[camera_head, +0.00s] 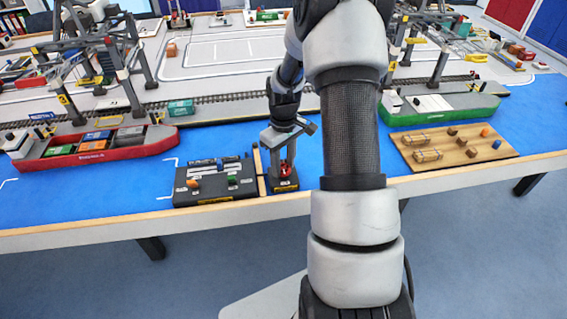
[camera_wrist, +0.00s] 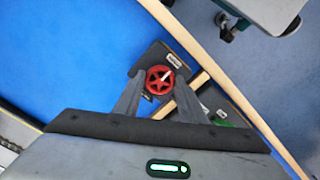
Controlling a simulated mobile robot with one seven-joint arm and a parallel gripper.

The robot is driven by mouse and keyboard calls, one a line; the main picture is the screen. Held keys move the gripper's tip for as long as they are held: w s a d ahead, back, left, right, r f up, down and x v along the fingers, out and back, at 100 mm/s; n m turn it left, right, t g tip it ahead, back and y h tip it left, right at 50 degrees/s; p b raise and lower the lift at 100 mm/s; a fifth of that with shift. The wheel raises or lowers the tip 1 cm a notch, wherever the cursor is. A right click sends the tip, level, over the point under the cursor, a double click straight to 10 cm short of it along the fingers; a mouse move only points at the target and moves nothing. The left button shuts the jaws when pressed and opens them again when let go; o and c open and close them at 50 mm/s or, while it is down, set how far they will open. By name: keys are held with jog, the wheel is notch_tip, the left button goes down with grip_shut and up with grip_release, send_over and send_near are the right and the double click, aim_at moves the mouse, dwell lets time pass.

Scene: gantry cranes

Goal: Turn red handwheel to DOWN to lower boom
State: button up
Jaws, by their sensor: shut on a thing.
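The red handwheel (camera_wrist: 159,80) sits on a small dark box (camera_wrist: 165,60) near the table's front edge. In the head view the handwheel (camera_head: 285,170) is partly hidden under my gripper (camera_head: 284,150). In the wrist view my gripper (camera_wrist: 158,85) has one finger on each side of the wheel's rim and is shut on it. A white pointer mark on the wheel points to the upper right in the wrist view. A small white label shows at the box's far end, but its text is too small to read. The boom that the wheel moves cannot be singled out.
A black control panel (camera_head: 214,184) with orange and green knobs stands just left of the handwheel box, with a wooden strip (camera_head: 260,172) between. A red ship (camera_head: 95,146) lies farther left. A wooden board (camera_head: 455,147) and a green ship (camera_head: 440,108) lie right.

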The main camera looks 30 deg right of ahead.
aim_at(283, 168)
dwell(0.3)
jog(key=o, duration=1)
jog(key=shift+o, duration=0.2)
jog(key=shift+r, duration=0.1)
notch_tip(283, 168, up, 17)
jog(key=p, duration=0.2)
jog(key=shift+r, duration=0.15)
